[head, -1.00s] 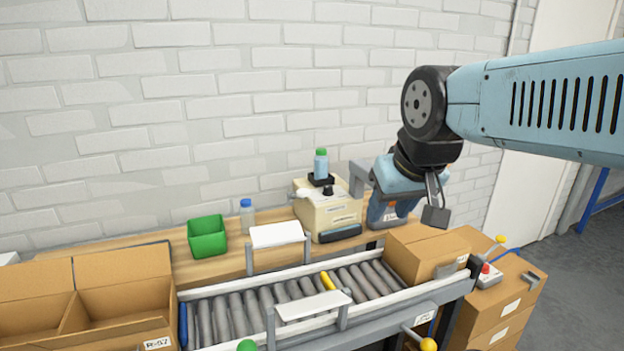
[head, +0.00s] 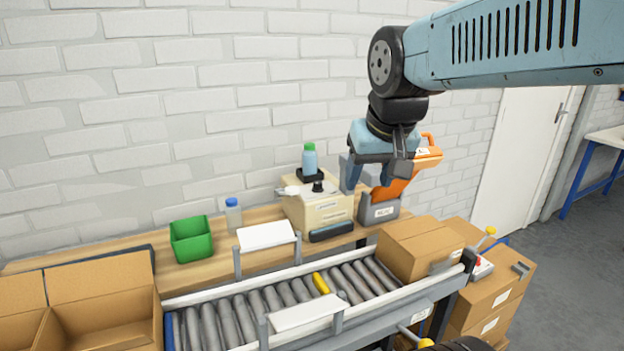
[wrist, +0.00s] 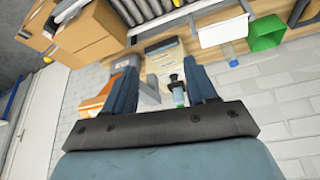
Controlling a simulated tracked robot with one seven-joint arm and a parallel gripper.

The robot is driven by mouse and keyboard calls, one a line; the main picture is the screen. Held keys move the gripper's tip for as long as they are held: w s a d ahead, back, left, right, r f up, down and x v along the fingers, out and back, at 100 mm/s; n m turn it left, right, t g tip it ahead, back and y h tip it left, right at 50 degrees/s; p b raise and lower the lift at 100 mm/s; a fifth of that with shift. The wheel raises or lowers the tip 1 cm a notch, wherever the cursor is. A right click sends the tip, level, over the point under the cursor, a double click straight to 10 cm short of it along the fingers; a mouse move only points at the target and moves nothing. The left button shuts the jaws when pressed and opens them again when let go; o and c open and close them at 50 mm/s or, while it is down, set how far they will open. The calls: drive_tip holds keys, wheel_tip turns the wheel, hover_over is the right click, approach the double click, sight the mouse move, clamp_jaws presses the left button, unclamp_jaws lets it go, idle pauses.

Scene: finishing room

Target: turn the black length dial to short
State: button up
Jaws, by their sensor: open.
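The black length dial (head: 318,187) is a small knob on top of a beige box-shaped machine (head: 325,212) on the wooden bench. Its setting is too small to read. A white lever (head: 291,190) sits left of the dial. A blue bottle with a green cap (head: 308,161) stands on a black holder behind it. My gripper (head: 368,180) is open and empty, right of the dial and apart from it, pointing down. In the wrist view my gripper (wrist: 162,68) has its fingers spread, with part of the machine (wrist: 162,58) and a dark knob-like shape (wrist: 173,78) between them.
An orange device on a grey base (head: 381,211) stands close to the gripper's right. A roller conveyor (head: 270,302) with a closed carton (head: 418,248) runs in front.

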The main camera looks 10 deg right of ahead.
drive_tip(key=w+r+m+g, duration=0.1)
drive_tip(key=w+r, duration=0.1)
drive_tip(key=w, duration=0.6)
drive_tip(key=m+g, duration=0.4)
drive_tip(key=m, duration=0.1)
hover_over(317, 182)
wheel_tip(317, 182, down, 6)
wheel_tip(317, 182, down, 14)
drive_tip(key=shift+d+r, duration=0.1)
drive_tip(key=shift+r, duration=0.1)
drive_tip(key=shift+c, duration=0.3)
